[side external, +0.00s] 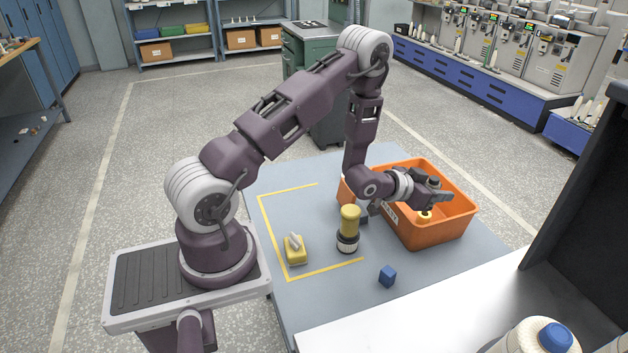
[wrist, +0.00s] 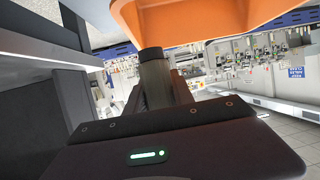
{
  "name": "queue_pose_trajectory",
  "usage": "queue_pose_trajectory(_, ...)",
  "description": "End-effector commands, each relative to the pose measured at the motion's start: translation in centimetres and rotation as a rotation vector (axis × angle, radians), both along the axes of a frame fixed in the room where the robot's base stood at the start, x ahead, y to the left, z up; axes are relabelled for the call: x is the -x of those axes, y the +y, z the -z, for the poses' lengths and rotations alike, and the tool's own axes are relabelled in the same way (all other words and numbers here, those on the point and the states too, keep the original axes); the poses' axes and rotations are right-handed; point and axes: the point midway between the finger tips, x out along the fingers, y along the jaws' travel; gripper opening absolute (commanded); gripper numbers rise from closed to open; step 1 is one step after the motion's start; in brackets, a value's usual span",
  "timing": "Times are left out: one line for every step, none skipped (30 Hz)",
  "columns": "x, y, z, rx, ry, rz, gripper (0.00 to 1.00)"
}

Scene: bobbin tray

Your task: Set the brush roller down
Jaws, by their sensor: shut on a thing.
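My gripper (side external: 432,192) is at the orange bin (side external: 455,222), over its opening and turned sideways. It is shut on a dark, roughly cylindrical thing, which I take to be the brush roller (wrist: 154,72). In the wrist view the roller shows as a dark grey body with a black end, standing between the fingers. In the side view the gripper and wrist hide most of it. The orange bin also shows at the top of the wrist view (wrist: 190,18). I cannot tell whether the roller touches the bin.
A yellow-topped cylinder with a black and white base (side external: 348,230) stands left of the bin. A yellow block-like thing with a grey top (side external: 295,249) sits inside the yellow tape outline. A blue cube (side external: 387,276) lies near the front. A small yellow thing (side external: 424,217) shows below my gripper.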

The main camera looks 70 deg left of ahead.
Motion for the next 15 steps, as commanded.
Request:
queue_pose_trajectory(-0.1,1.8,0.1,-0.002,-0.001,-0.048,0.0)
queue_pose_trajectory(-0.2,3.0,0.1,-0.001,-0.002,-0.079,0.0)
queue_pose_trajectory(-0.2,4.6,0.2,-0.002,-0.003,-0.124,0.0)
queue_pose_trajectory(-0.1,6.1,0.3,-0.001,-0.002,-0.164,0.0)
queue_pose_trajectory(-0.1,7.5,0.3,-0.001,-0.002,-0.202,0.0)
queue_pose_trajectory(0.1,9.7,0.3,-0.002,-0.003,-0.262,0.0)
queue_pose_trajectory(0.4,11.4,0.4,-0.002,-0.003,-0.31,0.0)
queue_pose_trajectory(0.7,13.3,0.4,-0.001,-0.002,-0.363,0.0)
queue_pose_trajectory(1.3,15.8,0.4,-0.001,-0.004,-0.435,0.0)
queue_pose_trajectory(1.9,17.9,0.4,-0.001,-0.003,-0.495,0.0)
queue_pose_trajectory(2.5,19.9,0.3,-0.002,-0.004,-0.554,0.0)
queue_pose_trajectory(3.6,22.6,0.3,-0.001,-0.003,-0.635,0.0)
queue_pose_trajectory(4.4,24.5,0.2,-0.002,-0.004,-0.693,0.0)
queue_pose_trajectory(5.3,26.3,0.2,-0.001,-0.003,-0.75,0.0)
queue_pose_trajectory(6.5,28.5,0.1,-0.001,-0.004,-0.824,0.0)
